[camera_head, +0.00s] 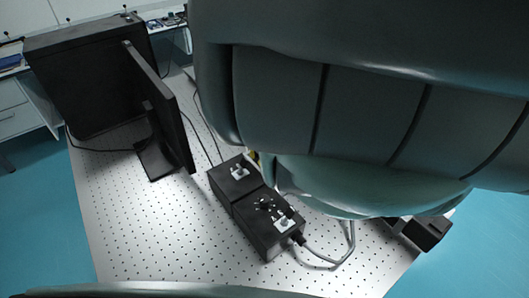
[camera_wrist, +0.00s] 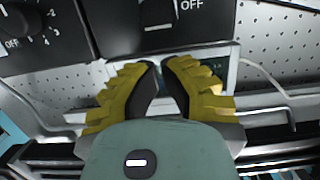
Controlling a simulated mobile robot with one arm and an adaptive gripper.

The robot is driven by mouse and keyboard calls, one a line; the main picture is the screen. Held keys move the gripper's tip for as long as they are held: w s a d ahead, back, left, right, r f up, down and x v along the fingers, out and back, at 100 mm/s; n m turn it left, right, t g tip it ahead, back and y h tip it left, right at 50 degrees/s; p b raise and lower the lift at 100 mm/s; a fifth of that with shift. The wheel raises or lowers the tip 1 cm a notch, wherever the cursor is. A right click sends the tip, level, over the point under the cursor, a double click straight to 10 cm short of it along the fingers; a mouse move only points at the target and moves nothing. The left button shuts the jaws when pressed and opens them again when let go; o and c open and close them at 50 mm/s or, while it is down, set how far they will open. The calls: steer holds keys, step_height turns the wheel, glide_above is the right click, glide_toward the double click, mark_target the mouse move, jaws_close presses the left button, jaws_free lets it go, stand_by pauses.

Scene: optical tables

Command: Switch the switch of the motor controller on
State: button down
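Two black device boxes stand end to end on the perforated table: a rear box (camera_head: 225,182) with a small pale fitting on top, and a front box (camera_head: 262,240) with dark knobs and a pale fitting. Which is the motor controller cannot be read in the head view. In the wrist view, a black panel (camera_wrist: 215,25) at the top shows a pale switch marking and the word OFF. The switch position is cut off by the frame. My gripper (camera_wrist: 160,64) has yellow fingers with black pads, tips nearly together just below this panel, holding nothing visible.
A numbered dial (camera_wrist: 22,20) with OFF sits on a black panel at the wrist view's left. A monitor (camera_head: 160,105) and large black case (camera_head: 85,75) stand left of the boxes. Cables (camera_head: 325,260) run across the table (camera_head: 125,225). A small black object (camera_head: 428,232) lies right.

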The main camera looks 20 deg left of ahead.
mark_target(244, 163)
steer(key=shift+s+a+r+p, duration=0.6)
steer(key=shift+s+r+p, duration=0.05)
steer(key=shift+s+p, duration=0.2)
